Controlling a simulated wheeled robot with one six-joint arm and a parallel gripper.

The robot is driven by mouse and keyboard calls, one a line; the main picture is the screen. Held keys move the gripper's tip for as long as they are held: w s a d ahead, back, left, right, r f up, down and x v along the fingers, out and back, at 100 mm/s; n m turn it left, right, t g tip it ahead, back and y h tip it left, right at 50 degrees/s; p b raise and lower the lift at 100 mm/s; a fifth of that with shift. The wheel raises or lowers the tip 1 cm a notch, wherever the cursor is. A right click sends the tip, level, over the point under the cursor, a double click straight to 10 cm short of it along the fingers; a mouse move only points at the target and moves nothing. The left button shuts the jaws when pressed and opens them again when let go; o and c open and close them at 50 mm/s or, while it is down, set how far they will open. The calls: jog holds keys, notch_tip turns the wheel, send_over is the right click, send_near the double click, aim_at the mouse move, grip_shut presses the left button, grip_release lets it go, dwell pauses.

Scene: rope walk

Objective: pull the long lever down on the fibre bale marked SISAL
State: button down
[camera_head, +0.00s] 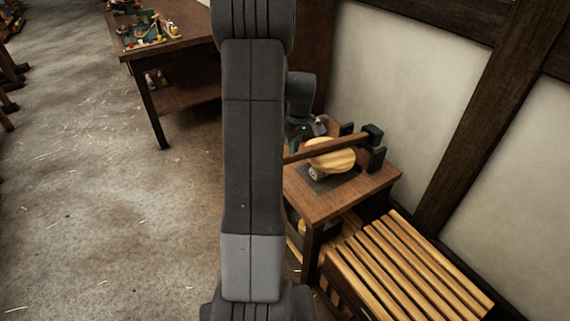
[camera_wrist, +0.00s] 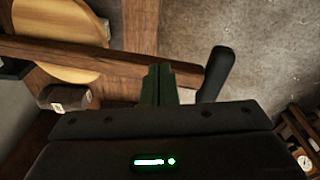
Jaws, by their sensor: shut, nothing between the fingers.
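A long wooden lever (camera_head: 325,147) runs over a small wooden table, its left end hidden behind my arm. In the wrist view the lever (camera_wrist: 60,52) crosses the upper part, with a dark upright grip (camera_wrist: 216,74) at its right end. My gripper (camera_wrist: 159,70) is shut and empty, its fingertips overlapping the lever left of the grip; I cannot tell whether they touch. In the head view my gripper is mostly hidden. A small brownish block with a pale label (camera_wrist: 68,97) lies below a round wooden disc (camera_wrist: 75,30). No SISAL marking is readable.
The table (camera_head: 345,197) stands by a pale timbered wall, with black brackets (camera_head: 374,145) at the lever's right end. A slatted wooden bench (camera_head: 405,265) is in front. A workbench (camera_head: 180,38) stands at the back left. The floor at left is open.

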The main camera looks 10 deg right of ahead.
notch_tip(320, 180, up, 4)
jog(key=shift+s+f, duration=0.1)
dwell(0.4)
notch_tip(320, 180, down, 14)
jog(key=w, duration=0.1)
jog(key=shift+a, duration=0.2)
dwell(0.6)
